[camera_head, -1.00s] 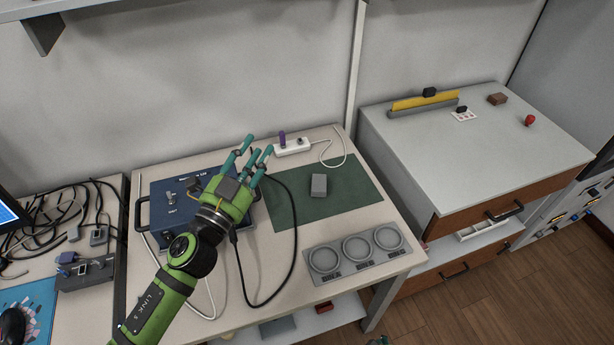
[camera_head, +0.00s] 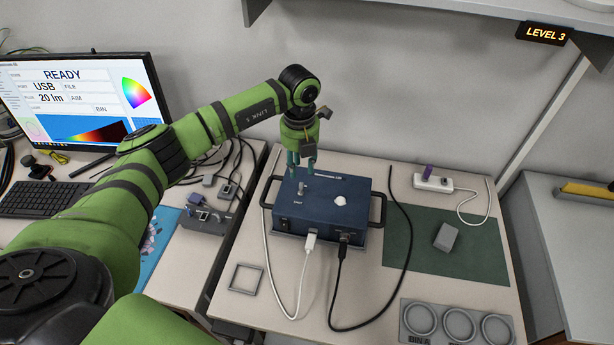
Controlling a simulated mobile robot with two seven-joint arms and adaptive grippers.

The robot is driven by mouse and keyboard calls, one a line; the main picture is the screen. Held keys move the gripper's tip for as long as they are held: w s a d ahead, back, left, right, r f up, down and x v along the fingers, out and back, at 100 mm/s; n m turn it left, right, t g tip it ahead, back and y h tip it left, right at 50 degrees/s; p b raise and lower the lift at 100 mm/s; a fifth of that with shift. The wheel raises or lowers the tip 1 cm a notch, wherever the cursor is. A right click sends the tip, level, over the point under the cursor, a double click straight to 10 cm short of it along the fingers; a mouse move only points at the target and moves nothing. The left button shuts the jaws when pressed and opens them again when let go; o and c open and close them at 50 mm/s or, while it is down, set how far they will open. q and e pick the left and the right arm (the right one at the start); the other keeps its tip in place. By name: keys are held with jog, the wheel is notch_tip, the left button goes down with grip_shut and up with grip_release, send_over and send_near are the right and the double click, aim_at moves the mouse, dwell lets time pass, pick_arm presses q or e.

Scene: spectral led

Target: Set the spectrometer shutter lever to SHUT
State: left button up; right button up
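The spectrometer (camera_head: 316,222) is a dark blue box with black side handles on the light table. Its shutter lever (camera_head: 302,188) is a small grey toggle on the left of the top face, with a label below it too small to read surely. A white round spot shows on the top to its right. My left gripper (camera_head: 302,166) points down over the back left of the box, just behind the lever. Its teal fingers look slightly apart, and I see nothing between them. Whether they touch the box or lever I cannot tell. My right gripper is out of view.
A white cable and a black cable (camera_head: 408,235) run from the front of the box. A green mat (camera_head: 460,262) with a grey block (camera_head: 446,237) lies right. A tray with round wells (camera_head: 458,323) is at front right. A monitor (camera_head: 75,100) stands left.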

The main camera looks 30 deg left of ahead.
aim_at(301, 183)
pick_arm(q)
notch_tip(301, 183, down, 6)
jog(key=shift+d+f+p, duration=0.1)
jog(key=shift+p, duration=0.65)
grip_shut()
